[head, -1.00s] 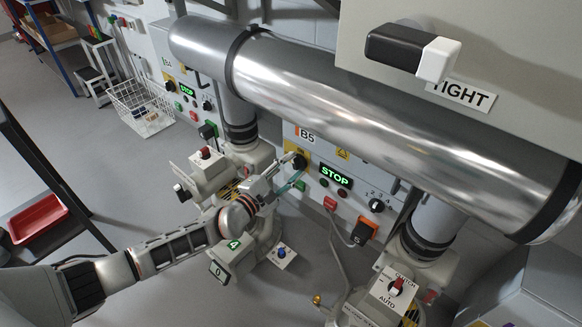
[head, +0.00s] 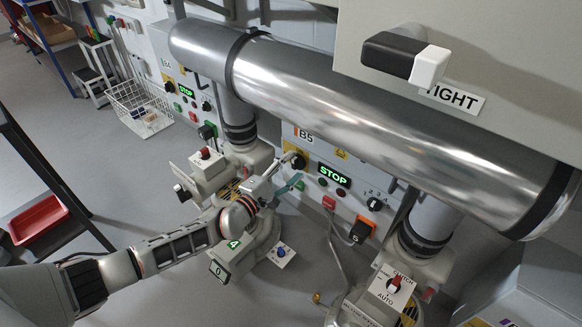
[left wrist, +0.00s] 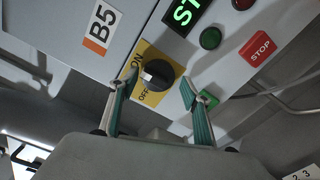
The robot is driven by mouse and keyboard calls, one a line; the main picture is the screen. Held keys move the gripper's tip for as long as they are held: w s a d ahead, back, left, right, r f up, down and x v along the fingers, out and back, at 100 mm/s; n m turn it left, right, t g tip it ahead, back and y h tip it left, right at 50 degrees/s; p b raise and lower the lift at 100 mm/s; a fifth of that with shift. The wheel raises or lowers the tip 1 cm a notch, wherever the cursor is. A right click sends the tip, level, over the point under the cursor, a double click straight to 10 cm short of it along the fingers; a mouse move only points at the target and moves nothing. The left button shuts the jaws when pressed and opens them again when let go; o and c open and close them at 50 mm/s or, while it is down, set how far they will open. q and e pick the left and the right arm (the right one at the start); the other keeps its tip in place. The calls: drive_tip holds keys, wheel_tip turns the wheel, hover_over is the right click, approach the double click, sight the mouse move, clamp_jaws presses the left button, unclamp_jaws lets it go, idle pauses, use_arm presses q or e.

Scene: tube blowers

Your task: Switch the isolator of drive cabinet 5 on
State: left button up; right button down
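The isolator of drive cabinet 5 is a black rotary knob (left wrist: 157,74) on a yellow plate marked ON and OFF. It also shows in the head view (head: 299,161), below the B5 label (head: 305,136). The knob's white mark points left in the left wrist view, toward the label side; I cannot tell exactly which position it is in. My left gripper (head: 287,184) is just in front of the panel, close to the knob. In the left wrist view its green fingers (left wrist: 157,92) are apart, on either side of the knob, with nothing visibly held. My right gripper is out of view.
A lit STOP display (head: 334,176), a red stop button (head: 329,202), a green button (left wrist: 209,98) and a numbered selector (head: 374,204) share the panel. A large metal duct (head: 380,110) runs above. Blower 4 (head: 228,245) stands close under my left arm.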

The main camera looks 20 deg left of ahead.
use_arm(q)
drive_tip(key=shift+a, duration=0.1)
drive_tip(key=v, duration=1.2)
idle(0.5)
